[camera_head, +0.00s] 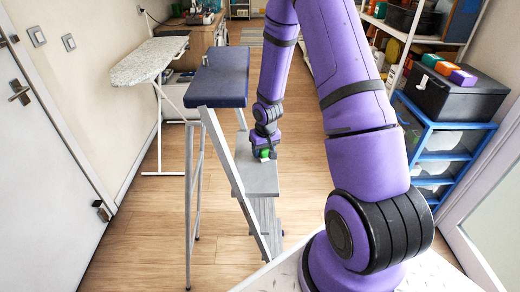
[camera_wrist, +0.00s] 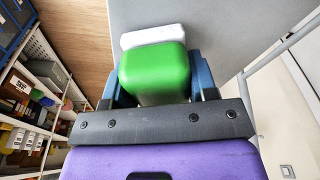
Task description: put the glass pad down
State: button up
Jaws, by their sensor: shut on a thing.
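The glass pad is a green block with a white layer along one side. It fills the middle of the wrist view (camera_wrist: 153,68) and shows small and green in the head view (camera_head: 265,154). My gripper (camera_wrist: 156,82) is shut on it, with a blue finger on each side. In the head view my gripper (camera_head: 264,148) is over the upper grey step (camera_head: 259,181) of a step ladder. The pad is close to that step; I cannot tell whether it touches. The wrist view shows a flat grey surface (camera_wrist: 225,30) beside the pad.
The ladder's dark blue top (camera_head: 220,78) stands left of my gripper. An ironing board (camera_head: 150,58) is behind it on the left. A blue drawer unit with a black box (camera_head: 450,98) is on the right. Wooden floor (camera_head: 140,225) is clear around the ladder.

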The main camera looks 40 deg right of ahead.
jog(key=shift+f, duration=0.1)
jog(key=o, duration=1)
jog(key=r, duration=0.4)
jog(key=s+r, duration=0.1)
jog(key=r, duration=0.3)
jog(key=s+r, duration=0.1)
jog(key=r, duration=0.3)
jog(key=shift+a+r, duration=0.1)
jog(key=shift+a, duration=0.1)
